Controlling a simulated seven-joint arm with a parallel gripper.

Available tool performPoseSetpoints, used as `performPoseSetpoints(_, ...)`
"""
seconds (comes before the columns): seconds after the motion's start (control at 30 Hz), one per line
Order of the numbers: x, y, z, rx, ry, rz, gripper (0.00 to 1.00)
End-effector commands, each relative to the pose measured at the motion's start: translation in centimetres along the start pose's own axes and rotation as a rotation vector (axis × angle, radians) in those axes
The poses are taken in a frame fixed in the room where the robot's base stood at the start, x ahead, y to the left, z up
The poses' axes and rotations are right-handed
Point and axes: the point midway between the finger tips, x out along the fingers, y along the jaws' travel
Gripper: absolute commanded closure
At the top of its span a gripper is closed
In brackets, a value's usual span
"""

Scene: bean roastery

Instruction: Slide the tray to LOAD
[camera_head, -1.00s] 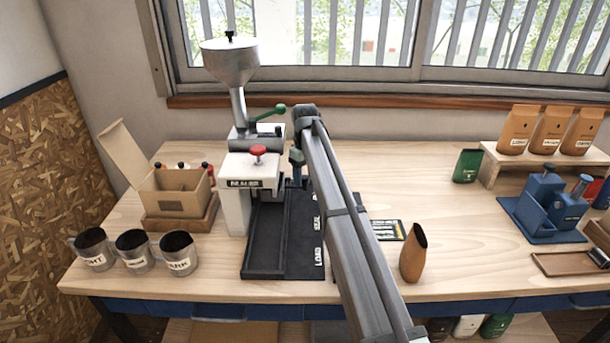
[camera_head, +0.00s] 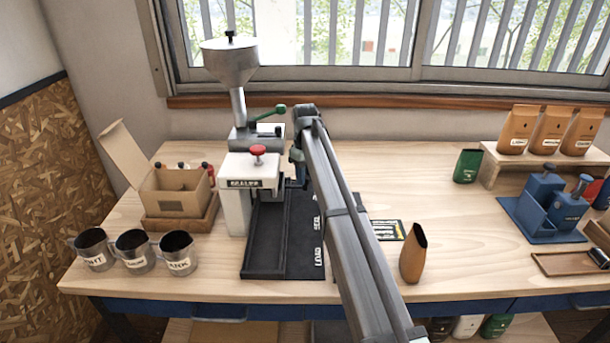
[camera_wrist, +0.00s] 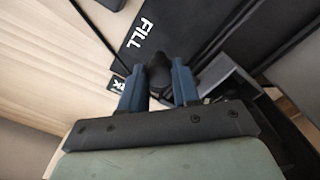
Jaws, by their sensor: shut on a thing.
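My gripper (camera_wrist: 158,85) is shut on a dark round knob (camera_wrist: 158,70), one blue finger on each side of it. The knob appears to be the tray's handle, but its join to the tray is hidden. A grey part (camera_wrist: 222,75) beside the right finger may be the tray; I cannot tell. In the head view my arm hides most of the gripper (camera_head: 297,158). A black track (camera_head: 262,262) runs along the sealer (camera_head: 236,205). The label strip beside it reads LOAD (camera_head: 319,256) at the near end, SEAL further back; FILL (camera_wrist: 134,34) shows in the wrist view.
Several steel cups (camera_head: 134,254) and an open carton (camera_head: 178,195) stand left of the sealer. A brown bag (camera_head: 413,255) stands right of my arm, near a yellow-black card (camera_head: 388,230). The near part of the track is clear.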

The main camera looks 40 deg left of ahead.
Motion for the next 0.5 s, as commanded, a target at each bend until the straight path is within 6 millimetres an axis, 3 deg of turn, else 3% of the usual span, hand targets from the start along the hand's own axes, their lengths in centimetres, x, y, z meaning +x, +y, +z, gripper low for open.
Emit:
performPoseSetpoints(0.27, 0.0, -0.6, 0.6, 0.0, 0.0, 0.0, 1.0)
performPoseSetpoints(0.5, 0.1, -2.7, 2.9, -0.001, 0.0, 0.0, 1.0)
